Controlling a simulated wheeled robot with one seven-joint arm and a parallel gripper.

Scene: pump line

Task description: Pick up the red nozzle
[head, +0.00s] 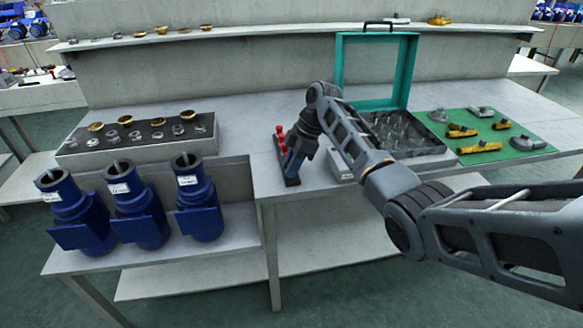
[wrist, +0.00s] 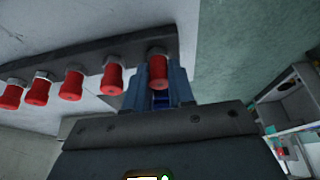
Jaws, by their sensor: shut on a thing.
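Several red nozzles stand in a row on a dark rack (wrist: 100,58), seen close up in the wrist view. My gripper (wrist: 158,82) is at the right end of that row, its blue fingers shut on either side of the end red nozzle (wrist: 158,70). That nozzle still appears to be at the rack. The other red nozzles (wrist: 72,84) are to the left, clear of the fingers. In the head view, red nozzles (head: 280,131) show at the rack's far end, and my gripper (head: 292,168) hides most of the near end.
Blue motors (head: 138,208) stand on a lower bench at left. A dark tray of metal parts (head: 135,135) is behind them. An open teal-lidded case (head: 374,104) and a green mat (head: 520,130) with yellow and grey parts lie right of my gripper.

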